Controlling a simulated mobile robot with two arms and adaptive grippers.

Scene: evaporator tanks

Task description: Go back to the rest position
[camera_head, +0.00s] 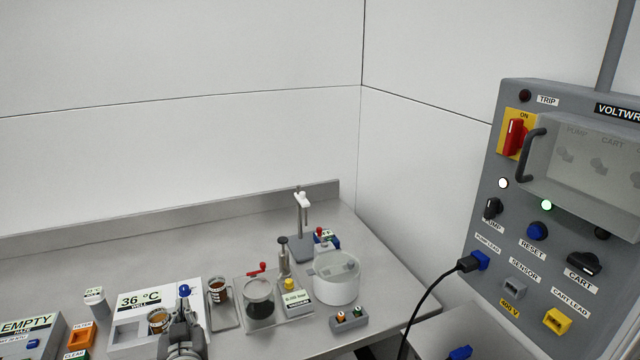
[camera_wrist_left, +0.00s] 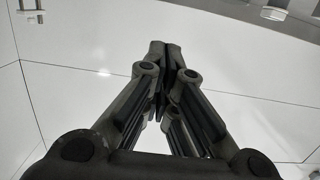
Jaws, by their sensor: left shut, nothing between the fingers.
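My left gripper (camera_head: 184,312) rises from the bottom of the head view, in front of the white unit (camera_head: 125,316) marked "36 °C WELL". In the left wrist view the gripper (camera_wrist_left: 164,50) has its fingertips together, with nothing between them. Behind the fingers there are only pale wall panels and some small white and grey fittings at the top edge. A blue knob (camera_head: 185,290) shows right at the gripper's tip in the head view; I cannot tell if they touch. My right gripper is in neither view.
A brown jar (camera_head: 219,291), a glass vessel (camera_head: 259,300), a white pot (camera_head: 336,283) and a stand (camera_head: 302,225) are on the grey bench (camera_head: 200,245). The electrical panel (camera_head: 520,180) stands right, with a black cable (camera_head: 425,300) plugged in. The space above the bench is open.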

